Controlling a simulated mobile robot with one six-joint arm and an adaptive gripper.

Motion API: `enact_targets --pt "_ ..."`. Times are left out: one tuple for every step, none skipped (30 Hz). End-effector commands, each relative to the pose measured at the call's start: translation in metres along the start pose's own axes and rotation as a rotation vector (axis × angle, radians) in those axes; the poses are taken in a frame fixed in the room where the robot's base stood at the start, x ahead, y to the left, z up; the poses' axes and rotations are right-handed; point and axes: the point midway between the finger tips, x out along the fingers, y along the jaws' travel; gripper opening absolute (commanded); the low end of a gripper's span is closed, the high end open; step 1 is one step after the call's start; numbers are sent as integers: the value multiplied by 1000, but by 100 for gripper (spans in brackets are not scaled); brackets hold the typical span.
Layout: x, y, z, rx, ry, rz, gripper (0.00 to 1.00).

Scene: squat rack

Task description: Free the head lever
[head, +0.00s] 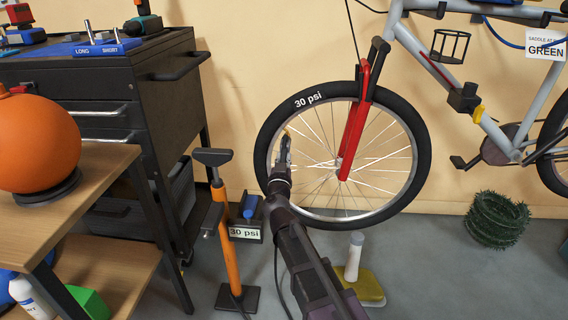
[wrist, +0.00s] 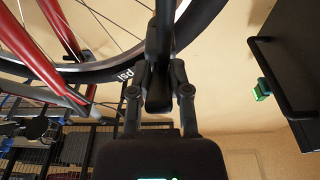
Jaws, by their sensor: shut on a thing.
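The bike's front wheel (head: 398,112) stands upright with "30 psi" on its black tire; the tire also crosses the wrist view (wrist: 100,70). My gripper (head: 286,140) is at the left inner side of the rim. In the wrist view my gripper (wrist: 160,62) is shut on a dark piece (wrist: 158,92), which looks like the head lever. Lever and pump head cannot be told apart there, and the valve is hidden. A small yellow-orange bit (head: 288,131) shows by the fingertips. The orange floor pump (head: 231,240) stands upright left of my arm.
A black tool cabinet (head: 85,75) and a wooden table (head: 85,190) with an orange ball (head: 35,142) stand at the left. A yellow-green base with a white cylinder (head: 354,255) is right of my arm. A green coil (head: 497,219) lies right.

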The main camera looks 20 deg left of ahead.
Motion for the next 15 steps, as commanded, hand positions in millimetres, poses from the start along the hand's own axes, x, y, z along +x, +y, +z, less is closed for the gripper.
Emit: enact_targets --pt "2 1 4 0 14 4 0" --pt "2 1 4 0 22 3 0" --pt "2 1 5 -1 34 3 0" --pt "2 1 5 1 43 3 0" --pt "2 1 5 0 52 3 0" --pt "3 1 6 0 64 3 0" --pt "3 1 6 0 73 3 0" --pt "3 1 6 0 83 3 0" --pt "3 1 6 0 96 3 0" --pt "3 1 7 0 105 3 0" --pt "4 1 7 0 115 3 0" --pt "4 1 8 0 129 3 0" --pt "4 1 8 1 139 3 0" --pt "4 1 8 0 150 3 0" --pt "4 1 9 1 164 3 0"
